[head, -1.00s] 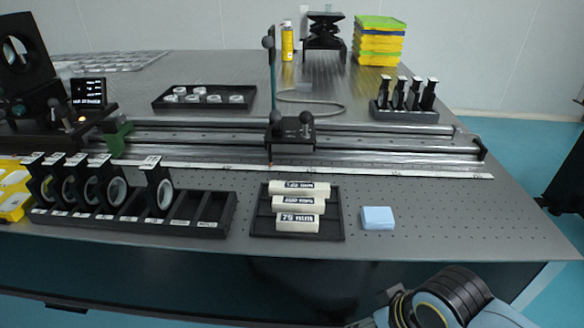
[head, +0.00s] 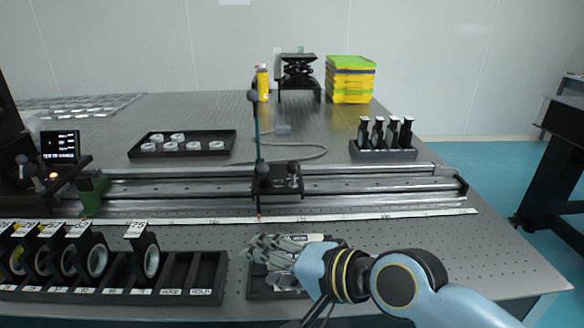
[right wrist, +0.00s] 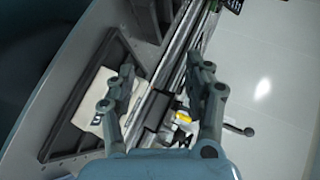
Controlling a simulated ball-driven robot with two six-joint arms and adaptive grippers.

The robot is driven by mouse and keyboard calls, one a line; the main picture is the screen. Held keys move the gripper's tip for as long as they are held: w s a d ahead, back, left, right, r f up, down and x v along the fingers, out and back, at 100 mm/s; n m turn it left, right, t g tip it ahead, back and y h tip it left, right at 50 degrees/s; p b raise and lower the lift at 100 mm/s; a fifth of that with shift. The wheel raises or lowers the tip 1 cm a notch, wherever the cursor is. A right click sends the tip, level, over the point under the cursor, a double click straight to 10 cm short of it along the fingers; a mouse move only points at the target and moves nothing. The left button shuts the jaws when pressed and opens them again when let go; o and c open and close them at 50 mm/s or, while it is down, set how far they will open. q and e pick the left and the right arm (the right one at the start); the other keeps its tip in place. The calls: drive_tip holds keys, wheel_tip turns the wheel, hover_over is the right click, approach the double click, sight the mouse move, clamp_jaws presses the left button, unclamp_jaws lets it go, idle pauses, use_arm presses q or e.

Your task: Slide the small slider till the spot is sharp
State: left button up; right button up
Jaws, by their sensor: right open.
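A white scale strip (head: 370,215) runs along the rail's near side. My right gripper (head: 256,250) is open and empty, in front of the slider and apart from it, above the black tray of white labelled blocks. In the right wrist view its spread fingers (right wrist: 160,85) show with the tray (right wrist: 62,133) at left and the rail running diagonally beyond. I cannot make out a light spot. My left gripper is out of view.
A green-based holder (head: 92,192) and a small dark display (head: 60,145) are at the rail's left. A black rack of ring mounts (head: 205,290) stands front left. A tray of white rings (head: 182,144) and a rack of dark posts (head: 383,150) lie behind the rail.

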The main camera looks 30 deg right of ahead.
drive_tip(key=w+d+r+m+t, duration=0.1)
drive_tip(key=w+m, duration=0.1)
drive_tip(key=m, duration=0.1)
drive_tip(key=w+d+r+m+t+h, duration=0.1)
drive_tip(key=w+m+t, duration=0.1)
drive_tip(key=m, duration=0.2)
drive_tip(key=w+d+r+m+t+h, duration=0.1)
drive_tip(key=w+r+m, duration=0.1)
drive_tip(key=m, duration=0.1)
drive_tip(key=shift+d+t, duration=0.25)
drive_tip(key=shift+t, duration=0.05)
drive_tip(key=w+d+m+t+h, duration=0.1)
drive_tip(key=w+d+m+h, duration=0.1)
drive_tip(key=d+m+h, duration=0.3)
drive_tip(key=m+h, duration=0.4)
drive_tip(key=m, duration=0.7)
approach(295, 171)
drive_tip(key=w, duration=0.1)
drive_tip(key=x, duration=1)
drive_tip(key=shift+w+d+p, duration=0.25)
drive_tip(key=shift+d+p, duration=0.05)
drive_tip(key=shift+p, duration=0.05)
clamp_jaws()
